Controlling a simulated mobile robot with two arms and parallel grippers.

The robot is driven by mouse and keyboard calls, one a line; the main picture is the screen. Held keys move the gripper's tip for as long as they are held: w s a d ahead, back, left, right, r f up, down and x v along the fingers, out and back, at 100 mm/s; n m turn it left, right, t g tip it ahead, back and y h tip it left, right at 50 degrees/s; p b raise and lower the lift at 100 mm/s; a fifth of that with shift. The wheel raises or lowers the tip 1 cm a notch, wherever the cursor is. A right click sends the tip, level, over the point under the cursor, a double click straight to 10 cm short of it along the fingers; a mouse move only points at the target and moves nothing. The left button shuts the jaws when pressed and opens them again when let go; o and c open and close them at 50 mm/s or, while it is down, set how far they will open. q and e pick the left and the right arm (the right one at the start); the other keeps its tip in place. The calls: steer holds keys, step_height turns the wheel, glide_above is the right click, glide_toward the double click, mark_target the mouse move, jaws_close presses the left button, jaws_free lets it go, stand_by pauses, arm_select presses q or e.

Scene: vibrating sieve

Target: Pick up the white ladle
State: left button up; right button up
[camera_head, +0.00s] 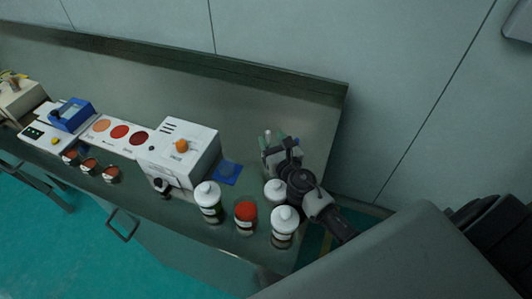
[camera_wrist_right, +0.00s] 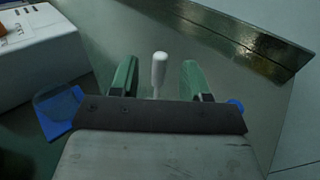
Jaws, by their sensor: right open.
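The white ladle (camera_wrist_right: 160,68) shows in the right wrist view as a pale upright handle. It stands between the two green fingers of my right gripper (camera_wrist_right: 158,76), with a gap on each side. Its lower part is hidden behind the gripper body. In the head view my right gripper (camera_head: 281,139) is open over the right end of the bench, and I cannot make out the ladle clearly there. My left gripper is in neither view.
White-capped jars (camera_head: 208,200) and a red-capped jar (camera_head: 246,217) stand along the bench's front edge, close to my right arm. A white box device (camera_head: 181,152) and a blue pad (camera_head: 228,173) lie left of the gripper. A raised ledge (camera_head: 200,69) runs along the back.

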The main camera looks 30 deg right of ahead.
mark_target(269, 136)
steer(key=shift+w+r, duration=0.2)
steer(key=shift+w, duration=0.45)
steer(key=w, duration=0.3)
steer(key=shift+w+d+f, duration=0.15)
steer(key=shift+w, duration=0.25)
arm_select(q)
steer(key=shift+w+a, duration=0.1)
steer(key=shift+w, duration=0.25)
arm_select(e)
steer(key=shift+s, duration=0.1)
steer(key=shift+c, duration=0.9)
steer(key=c, duration=0.5)
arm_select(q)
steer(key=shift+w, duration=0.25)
arm_select(e)
jaws_close()
